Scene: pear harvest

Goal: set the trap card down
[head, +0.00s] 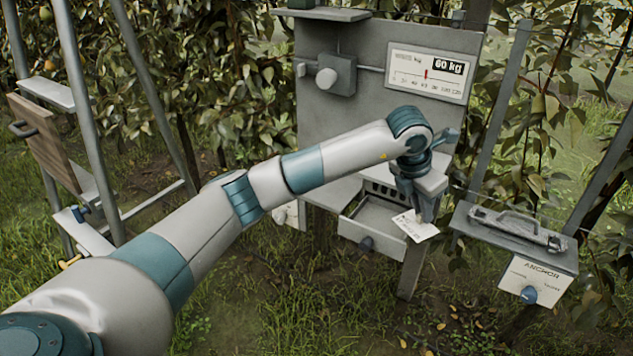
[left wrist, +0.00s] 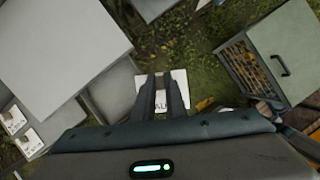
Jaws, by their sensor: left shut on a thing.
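The trap card (head: 415,226) is a small white card with faint print. My left gripper (head: 424,212) is shut on it and points down, at the right of the open drawer (head: 362,232). The card is tilted, and I cannot tell whether it touches the drawer. In the left wrist view the card (left wrist: 178,78) lies between and beyond the fingertips of my left gripper (left wrist: 163,82), with part of its lettering hidden by the fingers. My right gripper is in neither view.
A grey board (head: 350,100) with a scale panel (head: 427,75) reading 60 kg stands behind the arm. A ladder-like frame (head: 75,100) stands at the left. Grass lies below.

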